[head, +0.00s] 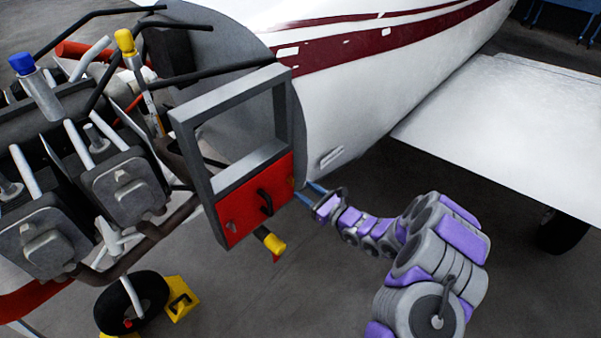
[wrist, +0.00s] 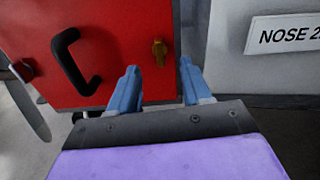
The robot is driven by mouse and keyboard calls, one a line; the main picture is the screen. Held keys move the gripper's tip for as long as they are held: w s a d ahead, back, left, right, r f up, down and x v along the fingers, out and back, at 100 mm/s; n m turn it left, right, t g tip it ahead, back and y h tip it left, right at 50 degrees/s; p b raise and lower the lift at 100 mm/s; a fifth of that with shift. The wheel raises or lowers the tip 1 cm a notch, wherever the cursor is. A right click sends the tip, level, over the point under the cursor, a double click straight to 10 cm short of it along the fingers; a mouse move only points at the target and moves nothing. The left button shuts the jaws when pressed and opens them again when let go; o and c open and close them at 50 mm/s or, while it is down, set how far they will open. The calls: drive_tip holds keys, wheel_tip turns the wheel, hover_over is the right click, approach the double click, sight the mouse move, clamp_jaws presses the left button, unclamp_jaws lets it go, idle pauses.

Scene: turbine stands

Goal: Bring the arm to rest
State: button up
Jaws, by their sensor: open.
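My gripper (head: 309,194) is at the end of my purple and grey arm, beside the red panel (head: 244,205) with a black handle (head: 265,201). In the wrist view its two blue fingers (wrist: 158,88) are apart with nothing between them. The red panel (wrist: 110,30) fills the left of that view, with its black handle (wrist: 72,62) left of the fingers. A brass key or lock (wrist: 159,52) on the panel shows just beyond the fingers. Whether the fingertips touch the panel cannot be told.
A grey frame (head: 188,150) stands above the red panel. The engine (head: 125,185) is at left, the white fuselage (head: 350,85) behind, and a wing (head: 510,130) at right. A wheel (head: 152,292) with yellow chocks (head: 181,299) is below. Floor near my arm looks clear.

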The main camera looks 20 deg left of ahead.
drive_tip(key=s+a+r+n+g, duration=0.2)
drive_tip(key=s+r+n+g, duration=0.9)
drive_tip(key=s+r, duration=0.7)
drive_tip(key=s+d+r+n+g+h, duration=0.2)
drive_tip(key=s+d+r+n+h, duration=0.15)
drive_tip(key=s+d+n, duration=0.45)
drive_tip(key=s+d+n+t+h, duration=0.1)
drive_tip(key=s+d+h, duration=0.3)
drive_tip(key=d, duration=0.5)
drive_tip(key=s+d+f+n+t+h, duration=0.1)
drive_tip(key=s+d+h, duration=0.3)
drive_tip(key=d, duration=0.6)
drive_tip(key=s+d+f+t+h, duration=0.1)
drive_tip(key=s+d+h, duration=0.4)
drive_tip(key=d, duration=0.5)
drive_tip(key=s+t, duration=0.1)
drive_tip(key=s, duration=0.1)
drive_tip(key=shift+s+f+n, duration=0.25)
drive_tip(key=shift+s+n, duration=0.15)
drive_tip(key=shift+c, duration=0.5)
